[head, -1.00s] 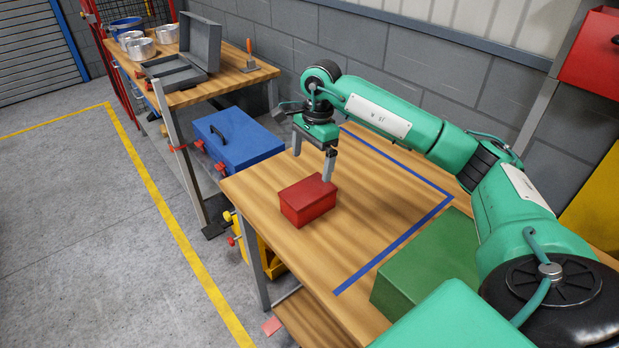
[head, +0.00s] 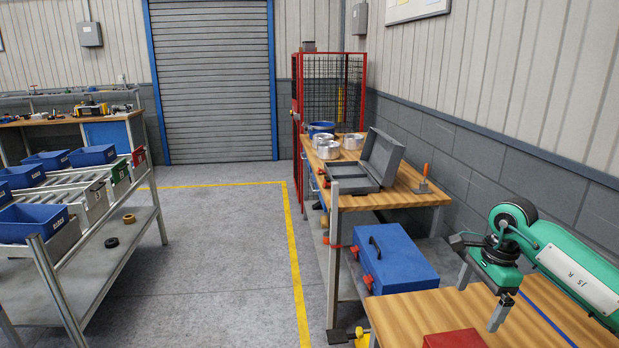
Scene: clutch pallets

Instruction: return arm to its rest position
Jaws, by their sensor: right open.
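My right arm (head: 575,270) comes in from the right edge, stretched out over the near wooden bench (head: 420,310). Its gripper (head: 484,294) points down with its two fingers apart and nothing between them. A red box (head: 455,340) sits on the bench below and left of the gripper, apart from it, and is cut off by the bottom edge. My left gripper is not in view.
A blue toolbox (head: 392,258) stands left of the near bench. Behind it, another bench holds an open grey case (head: 366,165), metal cans and a trowel (head: 423,180). A rack with blue bins (head: 92,155) stands left. Floor between is clear.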

